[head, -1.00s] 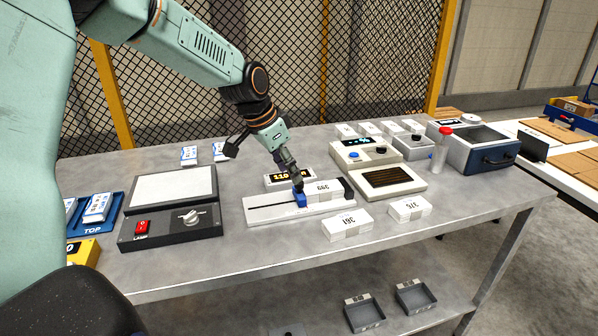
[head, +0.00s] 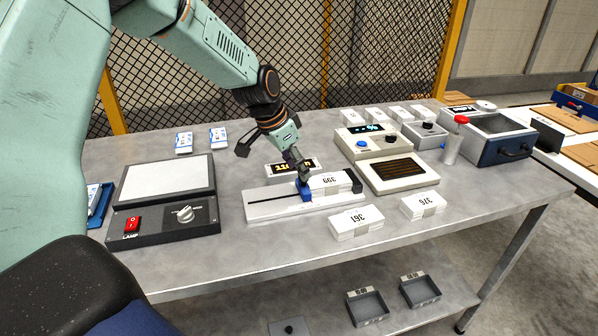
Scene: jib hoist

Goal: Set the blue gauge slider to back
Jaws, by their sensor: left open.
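The blue gauge slider (head: 306,192) sits on a long light-grey gauge base (head: 275,205) with a dark slot running to the left. A white block marked 399 (head: 332,182) lies on the base just right of the slider, between it and a dark end stop (head: 353,180). My left gripper (head: 303,179) points down right at the slider, from behind and above. Its jaws are open; its fingertips are small and partly hidden, so contact is unclear. My right gripper is out of view.
A display (head: 291,167) stands behind the gauge. A lamp box (head: 165,200) is to the left. White blocks 361 (head: 356,222) and 376 (head: 423,204) lie in front and right. A beige device (head: 400,174) stands right.

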